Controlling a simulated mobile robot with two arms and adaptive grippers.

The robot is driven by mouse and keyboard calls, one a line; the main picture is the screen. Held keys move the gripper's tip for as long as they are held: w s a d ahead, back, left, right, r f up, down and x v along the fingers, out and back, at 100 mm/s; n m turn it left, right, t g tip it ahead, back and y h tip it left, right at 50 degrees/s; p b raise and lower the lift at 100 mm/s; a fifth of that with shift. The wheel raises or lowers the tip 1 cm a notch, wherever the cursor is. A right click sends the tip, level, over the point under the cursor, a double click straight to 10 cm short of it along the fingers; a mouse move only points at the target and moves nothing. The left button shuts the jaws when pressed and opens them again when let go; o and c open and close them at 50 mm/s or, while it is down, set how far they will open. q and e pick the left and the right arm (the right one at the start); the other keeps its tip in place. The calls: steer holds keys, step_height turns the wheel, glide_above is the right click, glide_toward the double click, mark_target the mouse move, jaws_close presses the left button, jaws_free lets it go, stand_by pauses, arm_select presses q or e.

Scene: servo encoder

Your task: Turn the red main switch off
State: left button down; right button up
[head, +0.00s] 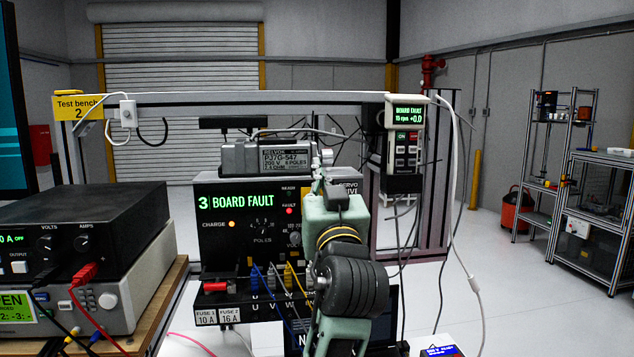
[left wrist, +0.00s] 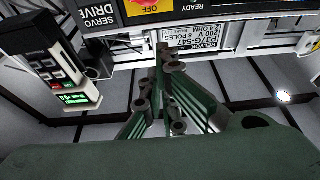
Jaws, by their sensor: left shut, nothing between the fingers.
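The servo drive (head: 215,243) is a black box with a green "3 BOARD FAULT" display (head: 236,201). Its charge lamp is orange and its fault lamp red. My left gripper (head: 324,170) is in front of the drive's right side, shut and empty. In the left wrist view, its fingertips (left wrist: 167,56) are together, apart from the red main switch (left wrist: 142,3). The switch shows partly at the top edge, on a yellow plate (left wrist: 150,11) with an upside-down "OFF" label. My arm hides the switch in the head view. My right gripper is out of view.
A motor (head: 240,156) labelled PJ7G-547 sits on top of the drive. A handheld pendant (head: 405,140) hangs at right from the bench frame (head: 250,98). Power supplies (head: 75,290) stand at left. Cables hang around the drive's front and right.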

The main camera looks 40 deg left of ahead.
arm_select(q)
steer(key=w+a+f+p, duration=0.2)
steer(key=a, duration=0.1)
steer(key=shift+w+a+f+p, duration=0.2)
steer(key=shift+w+f+p, duration=0.1)
steer(key=shift+w, duration=0.05)
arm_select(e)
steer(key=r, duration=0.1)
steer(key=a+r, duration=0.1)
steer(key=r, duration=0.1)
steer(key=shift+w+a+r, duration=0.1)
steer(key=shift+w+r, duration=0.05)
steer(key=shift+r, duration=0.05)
arm_select(q)
steer(key=shift+a, duration=0.1)
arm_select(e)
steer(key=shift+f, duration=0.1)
